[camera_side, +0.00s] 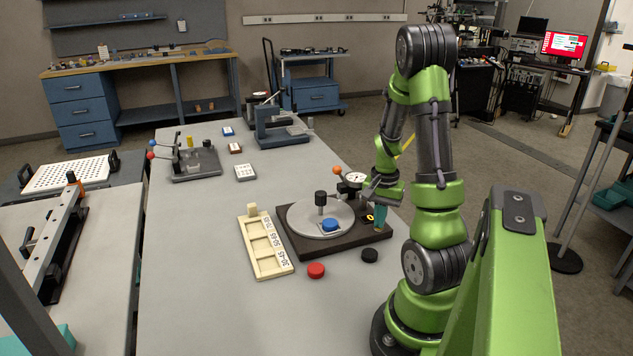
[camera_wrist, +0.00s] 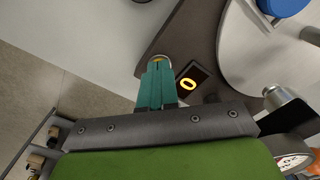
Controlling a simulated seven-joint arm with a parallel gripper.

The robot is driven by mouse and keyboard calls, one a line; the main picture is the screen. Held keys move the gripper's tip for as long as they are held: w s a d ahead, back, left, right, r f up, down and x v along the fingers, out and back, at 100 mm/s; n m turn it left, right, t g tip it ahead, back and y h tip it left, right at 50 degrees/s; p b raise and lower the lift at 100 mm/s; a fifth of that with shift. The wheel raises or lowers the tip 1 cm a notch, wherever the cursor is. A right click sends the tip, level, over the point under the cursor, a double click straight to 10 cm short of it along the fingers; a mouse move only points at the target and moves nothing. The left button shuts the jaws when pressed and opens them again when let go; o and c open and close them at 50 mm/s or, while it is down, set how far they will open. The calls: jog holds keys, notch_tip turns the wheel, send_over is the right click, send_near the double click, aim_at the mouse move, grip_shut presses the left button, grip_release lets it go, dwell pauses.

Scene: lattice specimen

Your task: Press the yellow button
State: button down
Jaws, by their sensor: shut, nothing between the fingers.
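The yellow button (camera_wrist: 160,56) with a metal rim sits near a corner of a dark base plate (camera_side: 290,242). In the wrist view, my gripper (camera_wrist: 157,64) has its teal fingers shut together, with the tips over the button and hiding most of it. I cannot tell whether the tips touch it or whether it is pushed down. Beside it is a small black panel with a glowing yellow ring (camera_wrist: 188,84). In the side view my gripper (camera_side: 379,228) points down at the plate's right end, and the button is hidden there.
A light round disc (camera_side: 300,218) with a blue cap (camera_side: 330,225) and a black knob (camera_side: 321,197) is on the plate. A dial gauge (camera_side: 354,177) stands behind. A cream tray (camera_side: 250,243), red puck (camera_side: 316,270) and black puck (camera_side: 370,255) lie nearby. The table's left front is clear.

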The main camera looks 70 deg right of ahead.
jog(key=shift+r, duration=2.15)
jog(key=w+a+r+n+t, duration=0.4)
jog(key=w+a+r+n, duration=0.2)
jog(key=w+a+r, duration=0.5)
jog(key=s+a+r+n+t+y, duration=0.1)
jog(key=a+n, duration=0.3)
jog(key=a, duration=0.6)
jog(key=s+a+r+n+t+y, duration=0.1)
jog(key=a+r+n, duration=0.3)
jog(key=a, duration=0.6)
jog(key=shift+s+a+r+t, duration=0.25)
jog(key=shift+s+a+t, duration=0.1)
jog(key=shift+t, duration=0.25)
jog(key=shift+w, duration=0.1)
